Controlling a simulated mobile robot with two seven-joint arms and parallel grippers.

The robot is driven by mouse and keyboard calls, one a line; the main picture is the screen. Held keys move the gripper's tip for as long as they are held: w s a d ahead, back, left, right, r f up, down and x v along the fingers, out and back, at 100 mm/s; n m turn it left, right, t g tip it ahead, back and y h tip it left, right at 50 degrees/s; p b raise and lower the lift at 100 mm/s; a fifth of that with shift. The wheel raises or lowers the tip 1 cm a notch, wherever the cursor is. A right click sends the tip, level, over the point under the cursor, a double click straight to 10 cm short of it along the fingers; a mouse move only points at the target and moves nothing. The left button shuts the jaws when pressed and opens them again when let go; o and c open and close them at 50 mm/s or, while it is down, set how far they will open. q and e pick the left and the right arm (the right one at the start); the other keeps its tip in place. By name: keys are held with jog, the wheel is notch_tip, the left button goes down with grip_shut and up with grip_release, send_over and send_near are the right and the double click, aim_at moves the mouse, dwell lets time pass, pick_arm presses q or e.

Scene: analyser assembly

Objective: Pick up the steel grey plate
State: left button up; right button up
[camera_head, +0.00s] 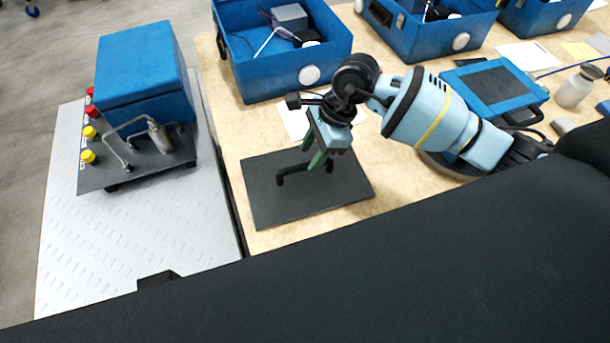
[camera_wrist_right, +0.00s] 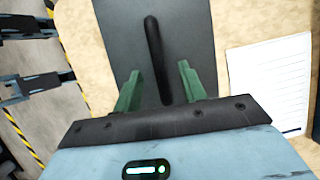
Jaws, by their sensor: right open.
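The steel grey plate (camera_head: 320,198) lies flat on the wooden table, a dark sheet with a black bar handle (camera_head: 291,173) standing on it. My right gripper (camera_head: 318,160) is over the plate, its green fingers pointing down at the handle. In the right wrist view the fingers (camera_wrist_right: 159,82) are open, one on each side of the handle (camera_wrist_right: 152,45), with a gap on both sides. The plate (camera_wrist_right: 190,30) extends beyond them there. The fingers hide part of the handle in the head view.
A cart (camera_head: 80,255) on the left carries a blue box (camera_head: 145,70) on a dark base with pipes and coloured caps. Blue bins (camera_head: 280,68) stand behind the plate. Paper (camera_wrist_right: 270,80) lies beside it. A tablet-like device (camera_head: 495,88) and a bottle (camera_head: 575,90) are at right.

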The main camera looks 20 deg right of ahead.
aim_at(305, 164)
jog(key=x, duration=0.5)
jog(key=shift+s, duration=0.1)
jog(key=shift+d, duration=0.1)
grip_shut()
dwell(1.1)
jog(key=shift+r, duration=0.25)
